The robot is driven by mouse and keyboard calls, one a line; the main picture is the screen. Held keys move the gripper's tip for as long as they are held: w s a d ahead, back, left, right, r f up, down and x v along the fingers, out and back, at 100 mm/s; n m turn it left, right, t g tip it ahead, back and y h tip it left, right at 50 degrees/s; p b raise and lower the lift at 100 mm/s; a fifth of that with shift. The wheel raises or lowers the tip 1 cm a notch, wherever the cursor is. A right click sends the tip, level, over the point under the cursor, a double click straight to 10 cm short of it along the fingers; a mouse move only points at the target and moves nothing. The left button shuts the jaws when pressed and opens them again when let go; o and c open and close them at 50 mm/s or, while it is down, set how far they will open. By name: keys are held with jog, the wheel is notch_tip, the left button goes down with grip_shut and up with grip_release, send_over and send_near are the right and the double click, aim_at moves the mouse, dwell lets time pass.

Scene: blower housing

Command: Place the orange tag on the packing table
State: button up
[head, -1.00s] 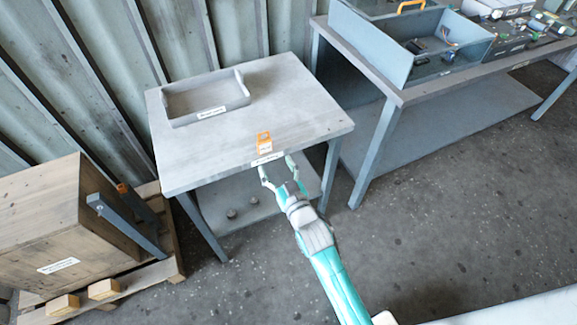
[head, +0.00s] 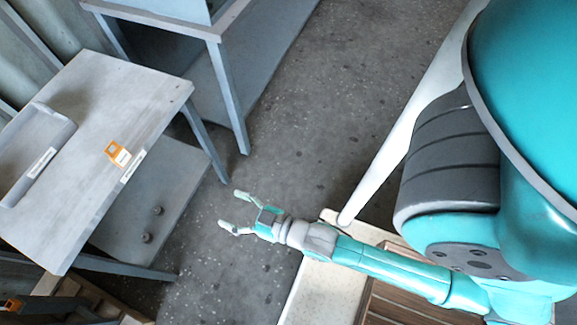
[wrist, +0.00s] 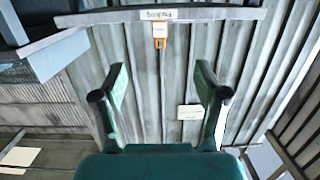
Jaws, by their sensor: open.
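The orange tag (head: 117,153), with a white lower part, lies on the grey packing table (head: 120,85) close to its front edge, beside a white label on that edge. In the wrist view the tag (wrist: 160,33) shows near the top, in line with the space between my fingers. My gripper (head: 230,210) is open and empty, apart from the table, over the floor in front of it. The wrist view shows both fingers (wrist: 160,90) spread with nothing between them.
A shallow grey tray (head: 62,130) with a label stands on the table's far side. A lower shelf (head: 165,185) holds small round items. A second blue-grey bench (head: 232,95) stands behind. Part of a wooden pallet (head: 105,298) shows at lower left. Floor between table and gripper is clear.

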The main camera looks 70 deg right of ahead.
jog(key=s+r, duration=0.4)
jog(key=s, duration=0.5)
jog(key=s+r+g, duration=0.1)
jog(key=s+r, duration=0.2)
jog(key=s, duration=0.6)
jog(key=shift+s+r+g, duration=0.2)
jog(key=shift+r+g, duration=0.1)
jog(key=shift+r, duration=0.05)
jog(key=shift+d, duration=0.1)
